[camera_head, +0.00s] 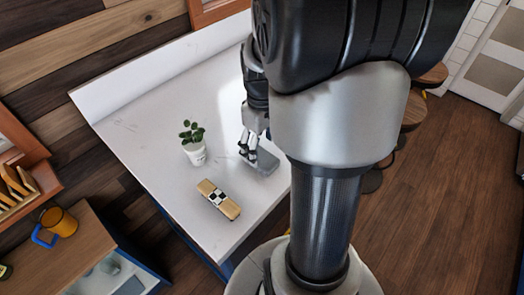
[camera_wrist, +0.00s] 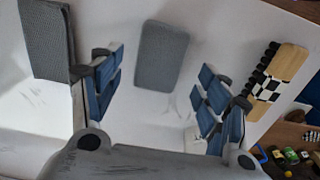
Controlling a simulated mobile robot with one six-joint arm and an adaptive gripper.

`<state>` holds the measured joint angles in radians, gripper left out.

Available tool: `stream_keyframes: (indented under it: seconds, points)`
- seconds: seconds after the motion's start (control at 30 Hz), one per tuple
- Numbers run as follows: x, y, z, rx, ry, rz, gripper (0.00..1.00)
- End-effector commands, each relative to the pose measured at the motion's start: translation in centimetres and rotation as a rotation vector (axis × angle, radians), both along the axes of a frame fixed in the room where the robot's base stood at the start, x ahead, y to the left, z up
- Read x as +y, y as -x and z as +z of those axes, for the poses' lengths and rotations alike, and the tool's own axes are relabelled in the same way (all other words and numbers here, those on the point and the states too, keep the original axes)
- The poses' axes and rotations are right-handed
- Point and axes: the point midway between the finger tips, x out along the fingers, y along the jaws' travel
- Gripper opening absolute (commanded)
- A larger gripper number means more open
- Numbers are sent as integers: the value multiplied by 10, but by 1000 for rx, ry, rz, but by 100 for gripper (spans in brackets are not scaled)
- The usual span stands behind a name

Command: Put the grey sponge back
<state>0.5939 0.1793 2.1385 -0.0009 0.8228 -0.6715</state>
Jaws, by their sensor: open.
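A grey rounded slab that looks like the sponge (camera_wrist: 162,55) lies on the white counter (camera_head: 140,115). In the wrist view it shows between and beyond the two blue-padded fingers of my gripper (camera_wrist: 160,75), with white surface visible around it. My gripper is open, with nothing held. In the head view my gripper (camera_head: 248,147) is low over the counter, close beside a grey flat shape (camera_head: 267,163) that it partly hides. A second, darker grey textured piece (camera_wrist: 45,40) shows at the left of the wrist view; I cannot tell what it is.
A potted plant (camera_head: 194,145) stands left of my gripper. A wooden block with a checkered patch (camera_head: 218,198) lies near the counter's front edge. An orange mug (camera_head: 60,222) is on a separate wooden top. Stools (camera_head: 418,95) stand at right. My arm hides the counter's right part.

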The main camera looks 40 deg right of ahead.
Motion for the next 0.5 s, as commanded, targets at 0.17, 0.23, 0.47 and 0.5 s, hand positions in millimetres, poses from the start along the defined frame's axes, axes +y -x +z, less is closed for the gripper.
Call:
stream_keyframes:
  seconds: [0.17,0.23,0.47,0.5]
  points:
    - [0,-1,43,-3,3,0,69]
    - [0,0,55,-2,1,0,69]
    - [0,0,75,1,0,0,69]
    - [0,0,76,1,-1,0,69]
